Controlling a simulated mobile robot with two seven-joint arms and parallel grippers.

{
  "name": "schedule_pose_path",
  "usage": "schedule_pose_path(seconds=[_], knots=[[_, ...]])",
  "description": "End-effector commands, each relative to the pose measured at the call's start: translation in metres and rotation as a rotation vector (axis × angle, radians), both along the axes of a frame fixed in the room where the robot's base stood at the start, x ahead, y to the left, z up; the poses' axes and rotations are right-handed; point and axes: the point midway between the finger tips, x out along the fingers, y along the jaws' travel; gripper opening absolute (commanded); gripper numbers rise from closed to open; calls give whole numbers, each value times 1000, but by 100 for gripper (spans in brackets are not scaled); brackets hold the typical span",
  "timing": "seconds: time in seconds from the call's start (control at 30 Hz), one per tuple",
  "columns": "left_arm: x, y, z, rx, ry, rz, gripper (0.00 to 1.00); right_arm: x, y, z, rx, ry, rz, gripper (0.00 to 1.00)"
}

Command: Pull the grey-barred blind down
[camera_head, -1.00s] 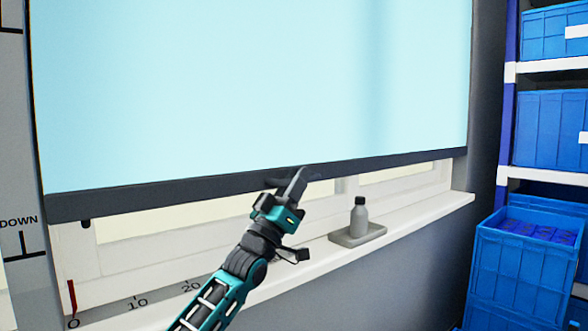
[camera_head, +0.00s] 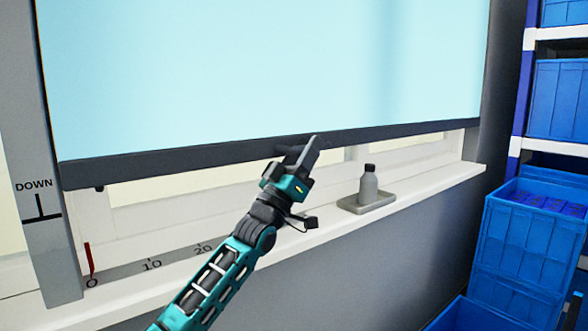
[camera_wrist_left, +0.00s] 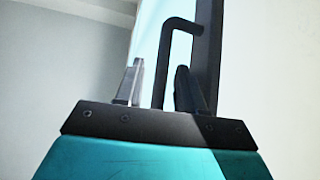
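The blind (camera_head: 260,70) is a pale blue sheet with a dark grey bar (camera_head: 170,160) along its lower edge, hanging above the window sill. My left gripper (camera_head: 305,152) is at the bar, right of its middle. In the left wrist view the left gripper (camera_wrist_left: 160,88) has its fingers apart. A dark bent handle (camera_wrist_left: 182,24) on the bar (camera_wrist_left: 207,50) shows between them, nearer the right finger, with a gap to the left finger. The handle's lower part is hidden by the gripper body. My right gripper is in neither view.
The white sill (camera_head: 425,187) has a scale and a red mark (camera_head: 89,261) at left. A grey bottle (camera_head: 368,185) stands in a tray (camera_head: 349,206). A DOWN sign (camera_head: 34,186) is at left. Blue crates (camera_head: 520,240) and shelves are at right.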

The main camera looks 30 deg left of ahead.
Motion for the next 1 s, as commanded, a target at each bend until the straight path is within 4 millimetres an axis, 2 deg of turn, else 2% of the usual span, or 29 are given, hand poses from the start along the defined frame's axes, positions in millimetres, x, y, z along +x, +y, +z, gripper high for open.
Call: schedule_pose_path(seconds=[0.63,0.8,1.0], knots=[[-75,15,-75,1,4,0,38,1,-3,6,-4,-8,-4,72],[-85,17,-84,1,1,0,38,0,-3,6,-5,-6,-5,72],[-88,18,-87,1,-1,0,38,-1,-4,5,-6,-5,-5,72]])
